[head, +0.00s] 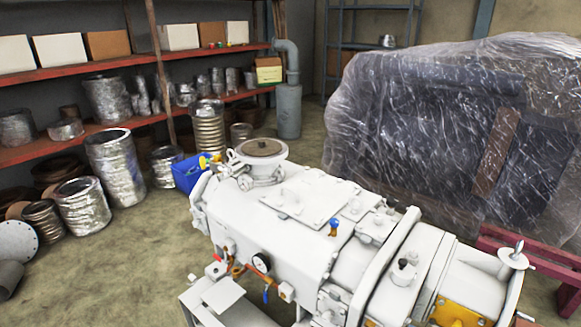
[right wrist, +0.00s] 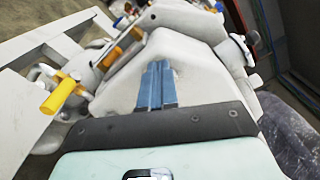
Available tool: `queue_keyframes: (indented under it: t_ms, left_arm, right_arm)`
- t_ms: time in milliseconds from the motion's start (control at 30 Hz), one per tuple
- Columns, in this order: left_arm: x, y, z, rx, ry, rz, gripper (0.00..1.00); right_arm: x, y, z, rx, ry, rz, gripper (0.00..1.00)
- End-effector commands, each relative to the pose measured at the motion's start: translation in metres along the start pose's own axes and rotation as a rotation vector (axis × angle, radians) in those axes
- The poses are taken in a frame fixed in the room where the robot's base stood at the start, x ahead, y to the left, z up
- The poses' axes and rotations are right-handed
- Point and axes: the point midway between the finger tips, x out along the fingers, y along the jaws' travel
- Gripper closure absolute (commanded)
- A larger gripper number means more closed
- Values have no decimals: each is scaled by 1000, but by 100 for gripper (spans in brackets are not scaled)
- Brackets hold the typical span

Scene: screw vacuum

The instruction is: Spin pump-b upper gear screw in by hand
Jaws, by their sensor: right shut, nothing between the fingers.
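The white pump (head: 270,220) fills the lower middle of the head view. A pale upright screw-like part with a round flange (head: 514,254) stands at its right end. A small blue-topped fitting (head: 333,227) is on its top. I cannot tell which part is the upper gear screw. In the right wrist view my right gripper (right wrist: 157,68) has its blue fingers shut together and empty, in front of a white housing (right wrist: 195,62). I cannot tell whether the fingertips touch it. My left gripper shows in neither view.
A yellow cylindrical part (right wrist: 60,95) sits left of my fingers in the right wrist view. In the head view a plastic-wrapped machine (head: 430,130) stands behind the pump. Red shelves (head: 110,65) line the left wall. Bare floor (head: 120,250) lies left of the pump.

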Motion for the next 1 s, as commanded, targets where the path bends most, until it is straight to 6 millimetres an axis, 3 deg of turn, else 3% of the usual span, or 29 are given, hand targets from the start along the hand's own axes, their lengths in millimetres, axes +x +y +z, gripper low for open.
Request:
queue_keyframes:
  t_ms: [133,1000]
  left_arm:
    - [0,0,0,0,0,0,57]
    - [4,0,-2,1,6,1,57]
  right_arm:
    - [9,-1,3,1,-14,-3,100]
    - [10,-8,3,-2,-10,-6,100]
